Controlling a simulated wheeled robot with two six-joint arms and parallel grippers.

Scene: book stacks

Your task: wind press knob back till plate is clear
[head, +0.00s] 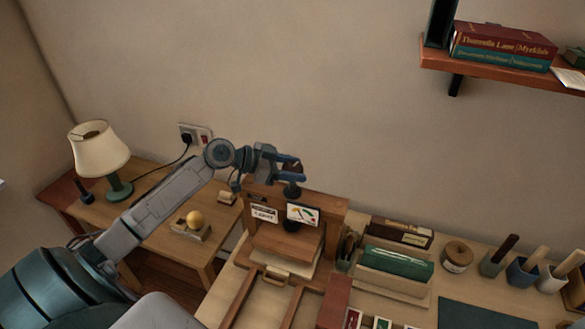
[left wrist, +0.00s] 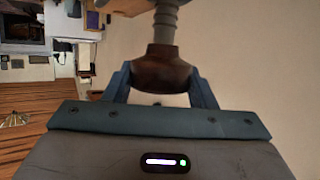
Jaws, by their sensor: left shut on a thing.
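The wooden book press (head: 335,213) stands on the bench in the middle of the head view. Its dark knob (head: 291,190) is on top at the back. My left gripper (head: 290,172) is above the press, shut on the knob. In the left wrist view the brown knob (left wrist: 162,72) sits between both fingers, with a grey threaded screw (left wrist: 166,22) running from it. The wooden press plate (head: 287,240) is below; the head view does not clearly show the gap under it. My right gripper is not in view.
A lamp (head: 98,155) and a yellow ball on a block (head: 194,219) stand on the left side table. A shelf with books (head: 505,45) hangs upper right.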

